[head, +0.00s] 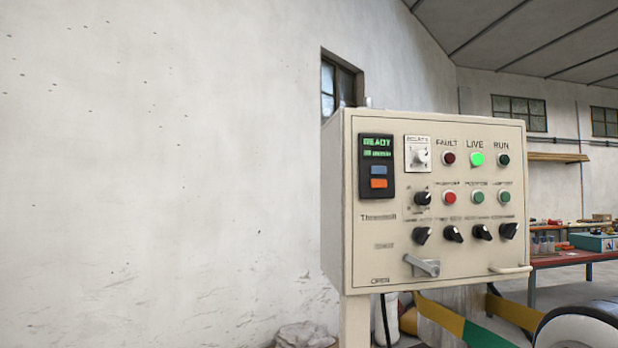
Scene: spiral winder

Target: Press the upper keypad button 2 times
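A cream control cabinet (450,270) stands right of centre in the head view. At its upper left is a dark keypad panel (377,193) with a green lit display (377,147) that reads READY, with smaller unclear text under it. Two buttons sit below the display. The upper keypad button (378,170) is blue, and the lower one (378,183) is orange. Nothing covers either button. My gripper is not in view.
The cabinet also has a LIVE lamp (477,159) lit green, several other buttons and knobs, a lever handle (422,265) and a pull bar (510,269). A red workbench (570,260) stands behind at right. The space left of the cabinet looks clear.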

